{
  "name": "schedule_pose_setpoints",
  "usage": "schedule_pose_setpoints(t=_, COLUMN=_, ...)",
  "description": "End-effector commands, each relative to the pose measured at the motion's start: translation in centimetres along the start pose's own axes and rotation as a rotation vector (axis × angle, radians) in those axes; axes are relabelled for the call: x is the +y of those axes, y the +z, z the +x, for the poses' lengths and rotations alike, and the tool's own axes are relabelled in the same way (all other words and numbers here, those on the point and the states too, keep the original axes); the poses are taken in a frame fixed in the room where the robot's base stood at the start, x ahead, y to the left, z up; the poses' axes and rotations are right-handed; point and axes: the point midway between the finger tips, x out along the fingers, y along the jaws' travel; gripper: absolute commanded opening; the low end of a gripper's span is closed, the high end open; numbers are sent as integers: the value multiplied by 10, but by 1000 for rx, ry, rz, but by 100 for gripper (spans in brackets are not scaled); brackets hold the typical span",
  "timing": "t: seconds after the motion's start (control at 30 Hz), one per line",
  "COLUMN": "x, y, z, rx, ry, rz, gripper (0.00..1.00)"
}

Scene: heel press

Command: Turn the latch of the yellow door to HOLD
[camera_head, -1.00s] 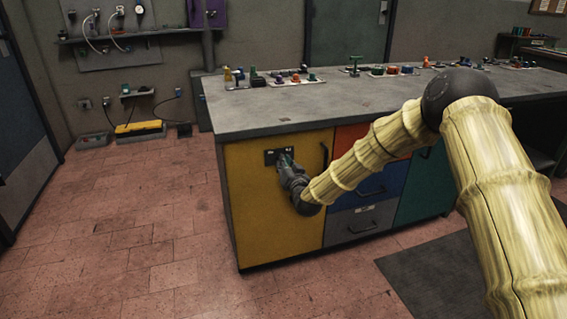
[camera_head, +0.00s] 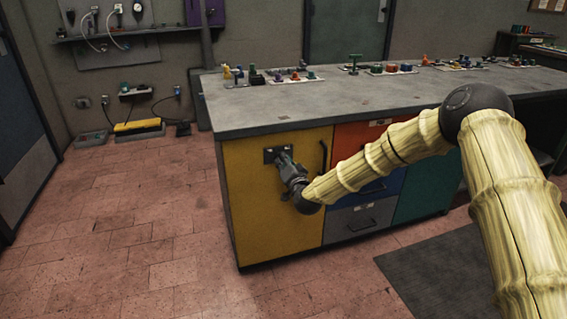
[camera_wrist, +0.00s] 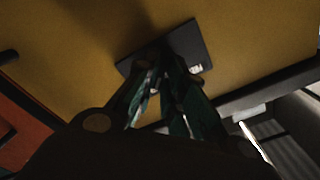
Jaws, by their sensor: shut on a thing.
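The yellow door (camera_head: 262,215) is at the left end of the bench front and looks closed. Its dark latch plate (camera_head: 270,155) is near the top; it also shows in the wrist view (camera_wrist: 197,45), with a small pale label at one edge. My gripper (camera_head: 283,161) is at the plate. In the wrist view its green-tinted fingers (camera_wrist: 160,88) meet in front of the plate, shut on the latch. The fingers hide the latch handle, so its angle and the HOLD mark cannot be read.
The door's dark bar handle (camera_head: 323,157) is just right of my gripper. Orange, blue and grey drawers and a teal door (camera_head: 424,185) fill the bench front to the right. The bench top (camera_head: 300,108) bears small fittings at the back.

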Motion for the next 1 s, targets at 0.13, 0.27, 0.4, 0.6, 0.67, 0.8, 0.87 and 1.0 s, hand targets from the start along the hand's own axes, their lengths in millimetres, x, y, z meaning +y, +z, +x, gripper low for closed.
schedule_pose_setpoints(t=0.13, x=2, y=-1, z=0, rx=1, ry=2, rz=0, gripper=0)
schedule_pose_setpoints(t=0.27, x=2, y=-1, z=0, rx=1, ry=2, rz=0, gripper=17)
schedule_pose_setpoints(t=0.4, x=1, y=0, z=0, rx=1, ry=1, rz=0, gripper=33)
schedule_pose_setpoints(t=0.6, x=0, y=1, z=0, rx=0, ry=0, rz=-1, gripper=33)
schedule_pose_setpoints(t=0.67, x=0, y=1, z=0, rx=0, ry=0, rz=-1, gripper=33)
schedule_pose_setpoints(t=0.8, x=0, y=0, z=-8, rx=-1, ry=0, rz=-1, gripper=33)
schedule_pose_setpoints(t=0.87, x=0, y=0, z=-15, rx=-1, ry=0, rz=-1, gripper=33)
schedule_pose_setpoints(t=1.0, x=0, y=0, z=-38, rx=-2, ry=0, rz=1, gripper=33)
